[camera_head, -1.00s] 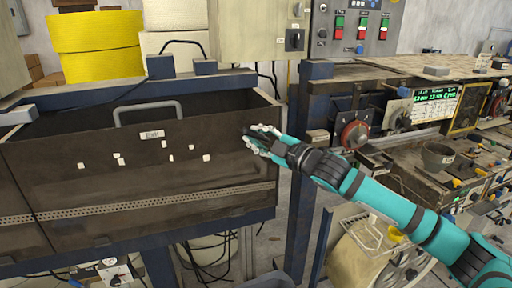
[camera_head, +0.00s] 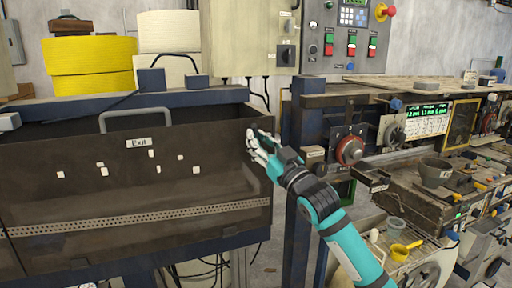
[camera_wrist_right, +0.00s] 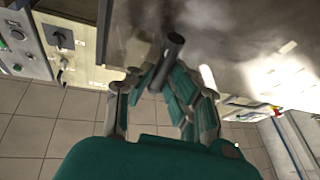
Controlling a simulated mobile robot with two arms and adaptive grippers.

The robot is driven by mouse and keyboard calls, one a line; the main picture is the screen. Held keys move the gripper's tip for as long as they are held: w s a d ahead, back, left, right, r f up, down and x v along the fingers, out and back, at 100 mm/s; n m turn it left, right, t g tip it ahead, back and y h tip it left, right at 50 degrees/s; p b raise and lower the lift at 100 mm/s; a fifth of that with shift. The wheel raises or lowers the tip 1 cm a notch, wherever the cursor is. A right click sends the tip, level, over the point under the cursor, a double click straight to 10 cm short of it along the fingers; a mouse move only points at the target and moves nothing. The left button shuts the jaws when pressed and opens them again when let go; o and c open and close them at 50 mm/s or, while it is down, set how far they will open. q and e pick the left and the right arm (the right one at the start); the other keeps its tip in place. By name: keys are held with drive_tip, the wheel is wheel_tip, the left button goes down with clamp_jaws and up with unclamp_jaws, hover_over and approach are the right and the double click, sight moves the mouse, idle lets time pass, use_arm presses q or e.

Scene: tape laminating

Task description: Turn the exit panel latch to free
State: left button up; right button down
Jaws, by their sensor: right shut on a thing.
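The exit panel (camera_head: 90,180) is a dark brown sheet with an "Exit" label (camera_head: 143,143) and a grey bar handle along its top. My right gripper (camera_head: 262,147) is at the panel's upper right corner. In the right wrist view, the fingers of my right gripper (camera_wrist_right: 163,88) are closed around a dark, short cylindrical latch handle (camera_wrist_right: 172,50), whose end sticks out past the fingers. In the head view the fingers hide the latch, so I cannot tell its turn angle there. My left gripper is not in view.
A blue post (camera_head: 297,215) stands just right of my gripper. Further right is a machine with a red-rimmed dial (camera_head: 350,151) and a grey cup (camera_head: 434,172). Yellow rolls (camera_head: 92,62) stand behind the panel. A control box (camera_head: 345,40) hangs above.

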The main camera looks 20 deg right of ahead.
drive_tip(key=shift+d+m+t+h, duration=0.15)
drive_tip(key=shift+m+h, duration=0.2)
drive_tip(key=shift+m, duration=0.3)
drive_tip(key=shift+d+m+t+h, duration=0.15)
drive_tip(key=shift+m+h, duration=0.2)
drive_tip(key=shift+m, duration=0.3)
drive_tip(key=c, duration=1.3)
unclamp_jaws()
drive_tip(key=v, duration=1.2)
drive_tip(key=shift+f, duration=0.1)
drive_tip(key=shift+w, duration=0.1)
